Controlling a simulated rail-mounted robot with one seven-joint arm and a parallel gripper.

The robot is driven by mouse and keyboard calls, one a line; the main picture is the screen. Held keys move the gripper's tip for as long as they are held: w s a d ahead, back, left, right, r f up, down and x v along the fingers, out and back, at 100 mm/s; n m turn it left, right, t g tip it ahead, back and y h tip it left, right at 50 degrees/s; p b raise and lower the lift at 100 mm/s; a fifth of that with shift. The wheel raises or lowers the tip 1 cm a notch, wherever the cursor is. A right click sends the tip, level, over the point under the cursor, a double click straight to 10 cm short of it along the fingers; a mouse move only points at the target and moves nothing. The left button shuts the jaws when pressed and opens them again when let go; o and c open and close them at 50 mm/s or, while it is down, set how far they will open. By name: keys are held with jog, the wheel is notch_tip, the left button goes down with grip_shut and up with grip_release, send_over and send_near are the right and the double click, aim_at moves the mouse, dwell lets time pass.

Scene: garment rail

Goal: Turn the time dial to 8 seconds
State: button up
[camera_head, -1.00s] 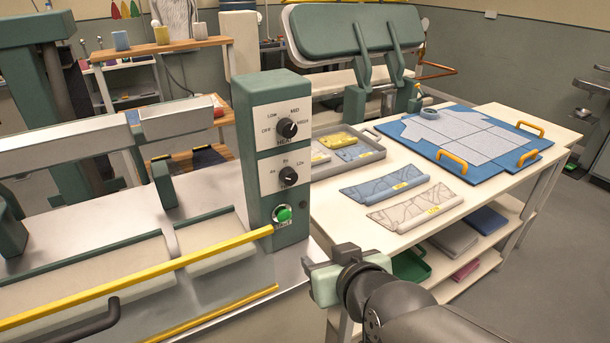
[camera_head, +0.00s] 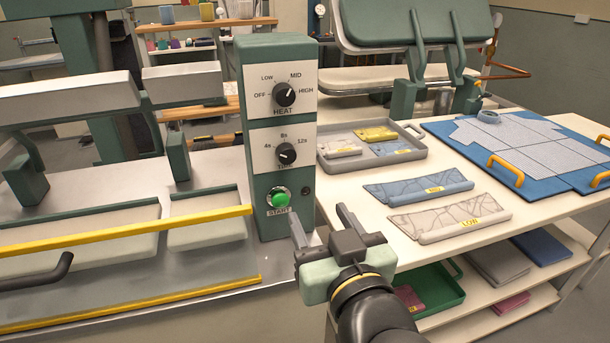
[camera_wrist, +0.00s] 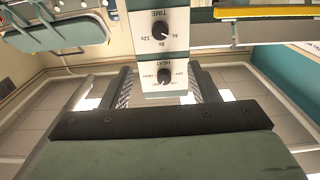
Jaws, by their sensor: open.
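The time dial (camera_head: 286,154) is a small black knob on the lower white plate of the green control box (camera_head: 250,170), with 4s, 8s and 12s around it. I cannot tell surely which mark its pointer faces. It also shows upside down near the top of the wrist view (camera_wrist: 160,31). My gripper (camera_head: 322,222) is open and empty, below and to the right of the dial, with its fingers pointing toward the box. In the wrist view its fingers (camera_wrist: 164,88) stand apart on either side of the heat dial (camera_wrist: 165,76), touching nothing visible.
The heat dial (camera_head: 284,94) is above the time dial, its pointer toward HIGH. A green START button (camera_head: 280,198) is below. A yellow bar (camera_head: 130,230) runs left of the box. A white table (camera_head: 400,225) with a grey tray (camera_head: 414,146) and wrapped pieces stands right.

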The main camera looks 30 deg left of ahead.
jog(key=p, duration=1.1)
send_near(288, 159)
jog(key=x, duration=0.8)
jog(key=shift+w+a, duration=0.2)
jog(key=shift+a, duration=0.05)
jog(key=c, duration=1)
